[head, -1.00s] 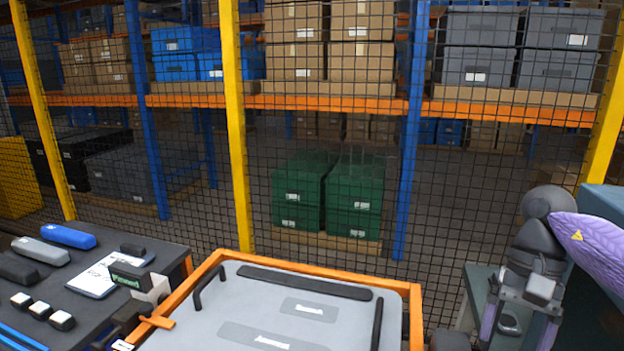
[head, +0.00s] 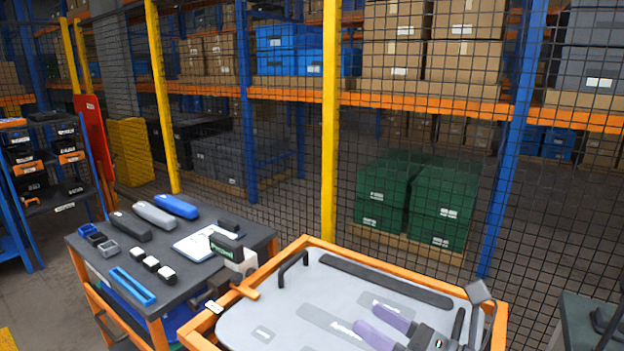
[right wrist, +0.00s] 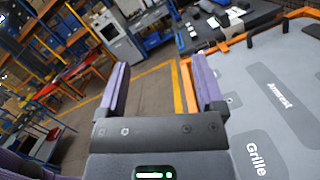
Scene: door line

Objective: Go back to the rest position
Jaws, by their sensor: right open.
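My right gripper (head: 366,317) is at the bottom right of the head view, over the grey panel in the orange frame. Its two purple fingers are apart, with nothing between them. In the right wrist view the same fingers (right wrist: 160,75) stand open, with bare floor seen between them. The grey panel (head: 290,285) has a black bar, black handles and flat label patches; the wrist view reads "Grille" and "Armrest" on it. My left gripper is not in view.
A dark table (head: 110,265) left of the orange frame (head: 318,241) holds blue, grey and black pieces, small blocks and a tablet. A mesh fence with a yellow post (head: 329,130) stands behind. A shelf rack (head: 45,175) is at far left. Floor (head: 40,310) shows at lower left.

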